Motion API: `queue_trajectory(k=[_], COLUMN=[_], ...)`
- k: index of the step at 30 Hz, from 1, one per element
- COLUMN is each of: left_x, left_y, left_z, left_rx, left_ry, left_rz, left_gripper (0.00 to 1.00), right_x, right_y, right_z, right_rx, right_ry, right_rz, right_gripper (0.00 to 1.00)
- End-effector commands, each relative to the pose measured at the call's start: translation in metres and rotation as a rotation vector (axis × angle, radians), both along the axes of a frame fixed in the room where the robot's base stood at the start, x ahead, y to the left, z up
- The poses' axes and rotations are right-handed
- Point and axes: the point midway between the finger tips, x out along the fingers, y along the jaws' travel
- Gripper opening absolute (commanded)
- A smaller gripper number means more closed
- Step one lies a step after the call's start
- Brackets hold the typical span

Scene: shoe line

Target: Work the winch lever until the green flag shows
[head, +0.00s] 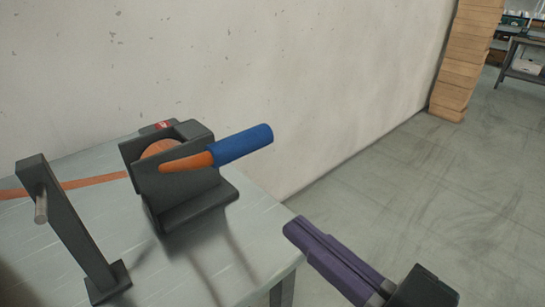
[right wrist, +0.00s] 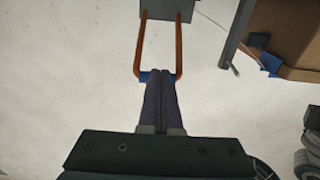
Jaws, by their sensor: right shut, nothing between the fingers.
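The dark grey winch (head: 185,205) stands on the table at the left of the head view. Its orange lever (head: 187,162) with a blue grip (head: 242,144) points right and slightly up. A small red flag (head: 162,125) shows at the winch's top back; I see no green. My right gripper (head: 296,230) has purple fingers, shut and empty, below and right of the grip and apart from it. In the right wrist view the shut fingertips (right wrist: 161,72) overlap the blue grip (right wrist: 144,77) between the lever's two orange arms (right wrist: 179,45). My left gripper is not in view.
An orange strap (head: 95,182) runs left from the winch, past a grey post (head: 70,225) on the grey table (head: 255,245). A pale wall (head: 300,70) stands behind. Open floor (head: 430,190) lies right, with stacked brown boxes (head: 465,60) farther back.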

Motion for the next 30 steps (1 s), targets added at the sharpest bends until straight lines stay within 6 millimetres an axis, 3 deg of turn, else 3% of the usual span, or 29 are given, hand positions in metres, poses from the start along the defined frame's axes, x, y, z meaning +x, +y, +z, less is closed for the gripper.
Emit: queue_trajectory(k=[6, 12, 30], left_x=[0.0, 0.0, 0.0], left_y=[0.002, 0.003, 0.0], left_z=[-0.003, -0.003, -0.003], left_rx=[0.008, 0.01, 0.0], left_ry=[0.002, 0.002, 0.002], left_rz=[-0.004, -0.005, 0.002], left_gripper=[0.69, 0.69, 0.69], right_x=[-0.039, -0.058, -0.061], right_y=[-0.028, -0.042, -0.044], right_z=[-0.007, -0.008, -0.008], right_rx=[0.001, 0.003, 0.005], right_ry=[-0.002, -0.006, -0.009], right_rz=[0.001, 0.001, 0.001], right_gripper=[0.0, 0.0, 0.0])
